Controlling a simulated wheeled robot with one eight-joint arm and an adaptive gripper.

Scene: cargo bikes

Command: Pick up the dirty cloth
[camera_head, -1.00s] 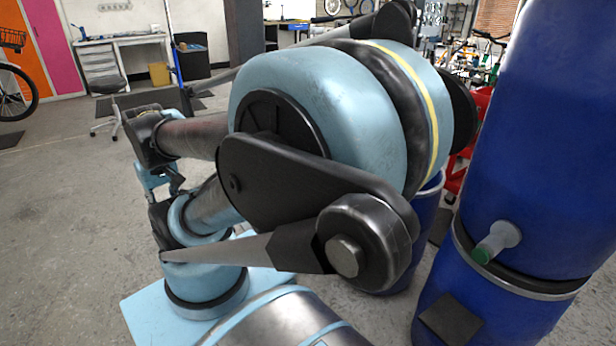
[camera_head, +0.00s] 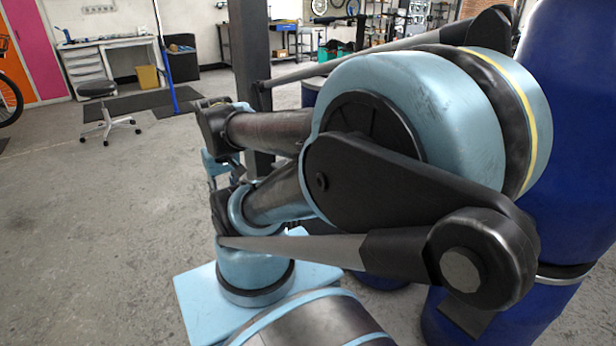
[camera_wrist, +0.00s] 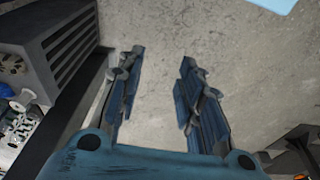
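My gripper (camera_wrist: 161,58) is open in the wrist view, with its two dark blue fingers apart and bare concrete floor between them. Nothing is held. In the head view only a small light blue part of my gripper's end shows below the dark wrist, at the left of my folded arm. I see no dirty cloth in either view. My arm covers much of the middle and right of the head view.
Blue barrels (camera_head: 583,150) stand close on the right, partly behind my arm. A black stool (camera_head: 104,110), a white workbench (camera_head: 110,62) and a dark pillar (camera_head: 250,45) stand farther back. The left floor is largely open. A dark grey ribbed box (camera_wrist: 65,50) is beside my gripper.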

